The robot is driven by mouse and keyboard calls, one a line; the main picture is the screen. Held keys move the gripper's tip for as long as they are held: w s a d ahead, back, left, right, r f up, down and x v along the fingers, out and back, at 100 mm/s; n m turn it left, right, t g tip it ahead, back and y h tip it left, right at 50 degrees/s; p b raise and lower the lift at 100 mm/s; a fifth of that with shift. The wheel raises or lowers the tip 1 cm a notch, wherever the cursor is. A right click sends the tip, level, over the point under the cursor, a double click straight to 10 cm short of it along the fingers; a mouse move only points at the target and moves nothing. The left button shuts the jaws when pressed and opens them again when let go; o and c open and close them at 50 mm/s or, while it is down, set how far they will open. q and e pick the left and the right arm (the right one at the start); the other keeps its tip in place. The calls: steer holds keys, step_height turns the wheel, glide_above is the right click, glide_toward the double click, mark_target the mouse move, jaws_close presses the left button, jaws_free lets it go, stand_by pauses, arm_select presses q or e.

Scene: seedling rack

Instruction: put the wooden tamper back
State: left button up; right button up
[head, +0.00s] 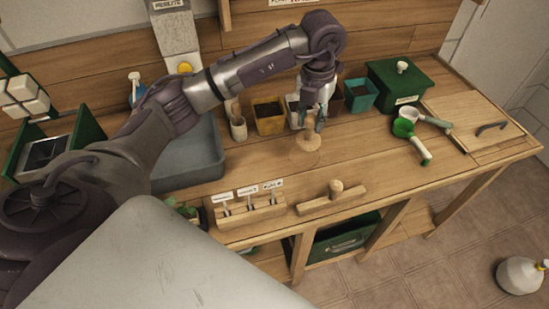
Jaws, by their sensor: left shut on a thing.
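The wooden tamper (306,141) shows as a pale round disc with a short neck, near the middle of the bench. My left gripper (318,121) reaches down over it from behind and is shut on its upper part. The fingers hide most of its handle. I cannot tell whether the disc touches the bench top or hangs just above it. My right gripper is not in view.
Small pots stand behind the tamper, among them a yellow one (268,122) and a teal one (361,101). A wooden bar with a knob (333,198) and a labelled wooden rack (250,213) lie at the front edge. A green-and-white tool (405,128) lies right.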

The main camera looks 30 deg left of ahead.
arm_select(q)
steer(key=a+f+p, duration=0.1)
steer(key=a+f, duration=0.2)
steer(key=a+f+p, duration=0.2)
steer(key=a+f, duration=0.2)
steer(key=s+a+f+p, duration=0.1)
steer(key=a+f+p, duration=0.1)
steer(key=a+f, duration=0.1)
steer(key=shift+a+f, duration=0.15)
steer(key=shift+a, duration=0.4)
steer(key=shift+f, duration=0.45)
steer(key=o, duration=1)
steer(key=shift+r, duration=0.1)
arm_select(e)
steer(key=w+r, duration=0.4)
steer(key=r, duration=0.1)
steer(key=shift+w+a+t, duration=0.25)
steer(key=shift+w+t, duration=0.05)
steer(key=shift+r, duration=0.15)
